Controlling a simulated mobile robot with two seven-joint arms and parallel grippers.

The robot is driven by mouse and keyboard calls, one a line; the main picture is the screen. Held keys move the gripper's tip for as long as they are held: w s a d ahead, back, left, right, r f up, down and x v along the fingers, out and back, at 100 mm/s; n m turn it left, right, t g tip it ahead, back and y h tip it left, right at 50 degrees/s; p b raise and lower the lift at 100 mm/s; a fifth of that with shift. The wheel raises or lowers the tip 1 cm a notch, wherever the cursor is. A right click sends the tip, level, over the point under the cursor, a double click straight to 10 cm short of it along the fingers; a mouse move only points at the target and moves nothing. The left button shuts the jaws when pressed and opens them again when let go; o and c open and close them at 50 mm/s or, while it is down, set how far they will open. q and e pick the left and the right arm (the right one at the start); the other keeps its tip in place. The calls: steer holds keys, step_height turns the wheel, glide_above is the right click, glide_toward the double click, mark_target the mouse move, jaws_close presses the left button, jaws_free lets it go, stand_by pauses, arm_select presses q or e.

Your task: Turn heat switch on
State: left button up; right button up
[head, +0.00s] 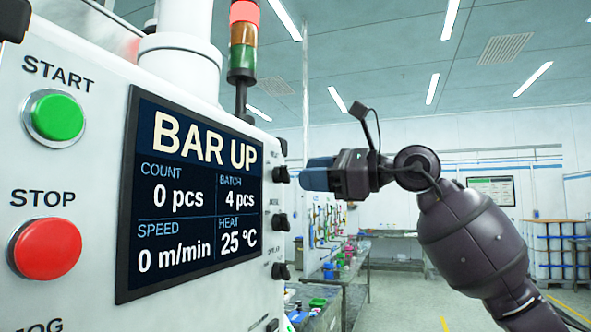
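A white control panel (65,150) fills the left side, seen at a steep angle. Several small black switches run down its right edge, such as an upper one (281,175), a middle one (280,222) and a lower one (281,271). Their labels are too small to read, so I cannot tell which is the heat switch. The screen (190,195) reads BAR UP and HEAT 25 °C. My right gripper (303,175) has blue-grey fingers pointing left, near the height of the upper switch, with a narrow gap in the picture. Its finger opening is hidden side-on. My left gripper is not recognisable here.
A green START button (55,117) and a red STOP button (46,248) sit left of the screen. A signal tower (243,40) stands behind the panel, its red top section lit. A bench (345,275) with small items stands behind. Open floor lies to the right.

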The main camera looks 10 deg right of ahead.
mark_target(289, 175)
steer(key=shift+p+x, duration=0.3)
steer(key=shift+x, duration=1.6)
jaws_close()
